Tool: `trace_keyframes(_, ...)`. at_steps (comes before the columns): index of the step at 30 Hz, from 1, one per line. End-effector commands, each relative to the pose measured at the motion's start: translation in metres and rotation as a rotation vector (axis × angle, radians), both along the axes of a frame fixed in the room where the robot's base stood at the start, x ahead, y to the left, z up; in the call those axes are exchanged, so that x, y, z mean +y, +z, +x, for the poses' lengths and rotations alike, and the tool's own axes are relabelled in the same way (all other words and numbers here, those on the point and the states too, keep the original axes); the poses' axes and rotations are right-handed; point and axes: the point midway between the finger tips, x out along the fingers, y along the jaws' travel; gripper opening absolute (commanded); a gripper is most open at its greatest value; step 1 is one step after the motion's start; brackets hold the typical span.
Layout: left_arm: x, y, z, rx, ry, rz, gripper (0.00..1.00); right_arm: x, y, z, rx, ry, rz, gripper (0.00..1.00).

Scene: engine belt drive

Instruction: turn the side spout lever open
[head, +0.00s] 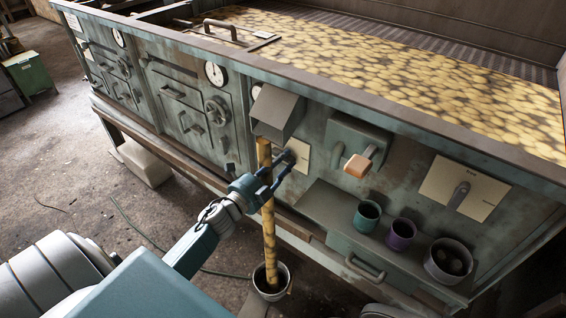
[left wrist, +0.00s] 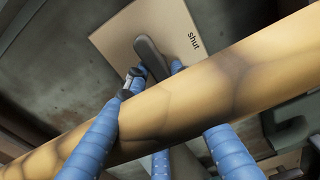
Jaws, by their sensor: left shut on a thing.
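The side spout lever (left wrist: 150,55) is a dark grey handle on a tan plate (left wrist: 118,38) marked "shut". In the head view the plate (head: 303,152) is partly hidden by my gripper. My left gripper (head: 283,170) is shut on the lever; in the left wrist view its blue fingers (left wrist: 154,75) close around the lever's near end. The side spout (head: 277,112) is a grey hood on the machine's front. A mottled yellow stream (head: 266,225) runs from it, past my gripper, into a bucket (head: 284,284) on the floor. My right gripper is out of view.
A shelf right of the spout holds a teal cup (head: 367,215), a purple cup (head: 401,233) and a grey pot (head: 448,262). An orange-ended handle (head: 358,166) and another lever plate (head: 440,186) stick out above. Left of the spout are dials and a handwheel (head: 217,110).

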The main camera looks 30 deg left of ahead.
Motion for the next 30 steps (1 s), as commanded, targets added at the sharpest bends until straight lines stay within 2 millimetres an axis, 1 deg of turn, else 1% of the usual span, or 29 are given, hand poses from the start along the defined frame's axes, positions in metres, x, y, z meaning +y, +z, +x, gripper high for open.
trace_keyframes(10,-0.001,-0.001,0.0,0.002,-0.002,0.005,0.0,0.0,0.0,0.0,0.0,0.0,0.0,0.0)
trace_keyframes(11,-0.001,-0.001,0.0,0.002,-0.002,0.005,0.3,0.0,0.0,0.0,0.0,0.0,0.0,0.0)
trace_keyframes(12,-0.001,-0.001,0.0,0.002,-0.002,0.005,0.38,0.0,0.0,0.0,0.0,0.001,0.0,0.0)
trace_keyframes(13,-0.001,-0.001,0.0,0.002,-0.001,0.005,0.44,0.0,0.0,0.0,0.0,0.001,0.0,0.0)
trace_keyframes(20,0.0,-0.001,0.0,0.001,-0.001,0.003,0.44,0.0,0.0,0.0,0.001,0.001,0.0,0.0)
trace_keyframes(23,0.0,-0.001,-0.002,0.002,0.0,0.003,0.44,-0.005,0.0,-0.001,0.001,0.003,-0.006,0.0)
trace_keyframes(26,0.001,-0.002,-0.011,0.003,0.0,0.002,0.44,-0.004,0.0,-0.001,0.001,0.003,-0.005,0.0)
trace_keyframes(29,0.002,-0.002,-0.028,0.004,0.0,0.003,0.44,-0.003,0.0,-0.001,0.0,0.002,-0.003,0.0)
trace_keyframes(30,0.003,-0.003,-0.037,0.006,0.0,0.002,0.44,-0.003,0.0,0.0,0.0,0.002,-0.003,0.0)
